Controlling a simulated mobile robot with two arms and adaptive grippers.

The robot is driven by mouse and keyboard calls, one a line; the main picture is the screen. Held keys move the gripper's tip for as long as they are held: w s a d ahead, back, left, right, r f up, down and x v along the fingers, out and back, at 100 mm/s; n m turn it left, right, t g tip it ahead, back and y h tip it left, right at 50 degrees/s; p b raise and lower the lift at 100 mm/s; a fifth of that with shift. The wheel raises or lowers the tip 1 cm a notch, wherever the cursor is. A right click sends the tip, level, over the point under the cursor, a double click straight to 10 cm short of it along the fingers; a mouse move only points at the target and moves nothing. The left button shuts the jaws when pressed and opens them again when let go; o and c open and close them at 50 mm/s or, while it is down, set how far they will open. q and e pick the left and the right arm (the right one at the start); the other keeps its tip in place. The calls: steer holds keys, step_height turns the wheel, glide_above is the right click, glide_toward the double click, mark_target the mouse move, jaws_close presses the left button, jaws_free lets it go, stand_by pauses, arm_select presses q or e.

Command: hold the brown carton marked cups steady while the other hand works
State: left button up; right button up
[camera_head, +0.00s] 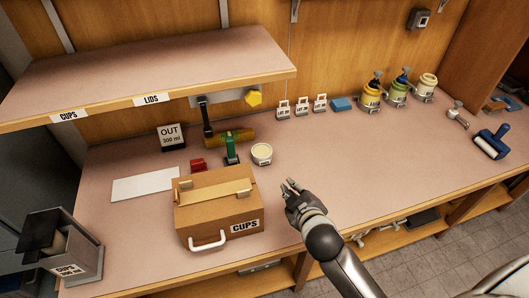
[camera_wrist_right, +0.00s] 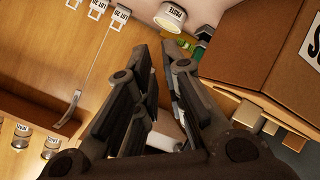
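The brown carton (camera_head: 225,215) marked CUPS stands on the bench near its front edge, with a white handle on its front and flaps on top. My right gripper (camera_head: 288,185) is to the right of the carton, apart from it, with its fingers slightly spread and nothing visibly held. In the right wrist view the two fingers (camera_wrist_right: 156,50) show a gap between the tips, and the carton (camera_wrist_right: 265,45) is at the upper right, outside the fingers. My left gripper is not in view.
A white-topped tub (camera_head: 262,153), a green-handled tool (camera_head: 231,148) and a red item (camera_head: 198,165) stand behind the carton. A cups dispenser (camera_head: 70,250) is at the front left. A shelf (camera_head: 150,75) overhangs the back left.

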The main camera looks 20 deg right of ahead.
steer(key=w+a+r+n+t+y, duration=0.35)
steer(key=a+r+n, duration=0.2)
steer(key=r, duration=0.35)
steer(key=w+a+r+n+t+y, duration=0.35)
steer(key=r+n, duration=0.35)
steer(key=r, duration=0.3)
steer(key=s+a+r+n+g+y+p, duration=0.1)
steer(key=a+r+n+g+y, duration=0.2)
steer(key=a+n+g+y, duration=0.45)
steer(key=s+a+r+n+g+y, duration=0.2)
steer(key=a+n+y, duration=0.25)
steer(key=n, duration=0.65)
steer(key=n+g+h+p, duration=0.2)
steer(key=n+g+h, duration=0.8)
steer(key=n+h, duration=0.5)
glide_toward(248, 190)
steer(key=shift+n+y, duration=0.3)
steer(key=shift+y, duration=0.5)
steer(key=x, duration=0.2)
steer(key=p+x, duration=0.1)
steer(key=x, duration=0.2)
steer(key=d+p+x, duration=0.1)
steer(key=x, duration=0.2)
steer(key=shift+w+d+f, duration=0.1)
steer(key=shift+f, duration=0.6)
